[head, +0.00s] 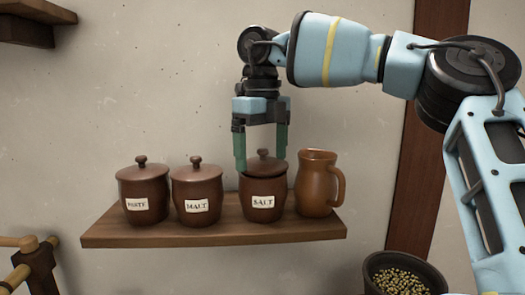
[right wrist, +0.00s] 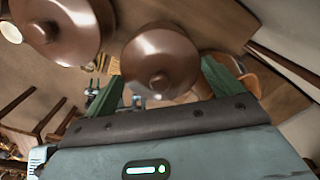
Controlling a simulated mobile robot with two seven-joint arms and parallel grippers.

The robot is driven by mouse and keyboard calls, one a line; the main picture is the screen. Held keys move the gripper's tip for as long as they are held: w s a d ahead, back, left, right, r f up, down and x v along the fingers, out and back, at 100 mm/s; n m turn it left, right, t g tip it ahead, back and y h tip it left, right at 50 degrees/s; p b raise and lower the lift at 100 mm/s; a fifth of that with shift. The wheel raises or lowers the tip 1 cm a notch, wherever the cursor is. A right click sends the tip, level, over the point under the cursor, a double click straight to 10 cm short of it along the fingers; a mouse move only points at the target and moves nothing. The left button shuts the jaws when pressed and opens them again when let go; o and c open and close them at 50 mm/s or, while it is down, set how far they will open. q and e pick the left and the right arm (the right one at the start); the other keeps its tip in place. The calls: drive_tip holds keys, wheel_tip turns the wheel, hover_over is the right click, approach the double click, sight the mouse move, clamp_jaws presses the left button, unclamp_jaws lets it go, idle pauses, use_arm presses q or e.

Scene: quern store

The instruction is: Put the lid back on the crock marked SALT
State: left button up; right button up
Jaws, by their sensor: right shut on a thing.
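The crock marked SALT (head: 262,203) stands upright on the wooden shelf, third from the left, its label facing me. Its brown lid (head: 266,167), with a round knob, is at the crock's mouth; I cannot tell whether it rests fully on the rim or is slightly above it. My right gripper (head: 261,160) points down from above, its green fingers on either side of the lid, shut on it. In the right wrist view the lid (right wrist: 160,52) shows between the fingers. My left gripper is not in view.
A lidded crock marked MALT (head: 197,208) stands close on the left, with another lidded crock (head: 144,194) beyond it. A brown jug (head: 314,187) stands close on the right. The shelf (head: 215,232) has a little bare front edge. A pot of grain (head: 400,278) is lower right.

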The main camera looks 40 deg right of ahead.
drive_tip(key=o, duration=0.8)
drive_tip(key=shift+r, duration=0.1)
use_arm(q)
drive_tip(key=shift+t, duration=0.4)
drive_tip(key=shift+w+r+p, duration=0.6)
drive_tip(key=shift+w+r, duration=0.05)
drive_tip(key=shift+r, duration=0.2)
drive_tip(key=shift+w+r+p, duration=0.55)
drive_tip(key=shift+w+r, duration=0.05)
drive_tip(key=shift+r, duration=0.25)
use_arm(e)
drive_tip(key=shift+r, duration=3.4)
clamp_jaws()
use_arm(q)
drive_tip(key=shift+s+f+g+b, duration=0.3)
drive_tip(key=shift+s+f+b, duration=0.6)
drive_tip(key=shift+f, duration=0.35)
use_arm(e)
drive_tip(key=shift+f, duration=2.45)
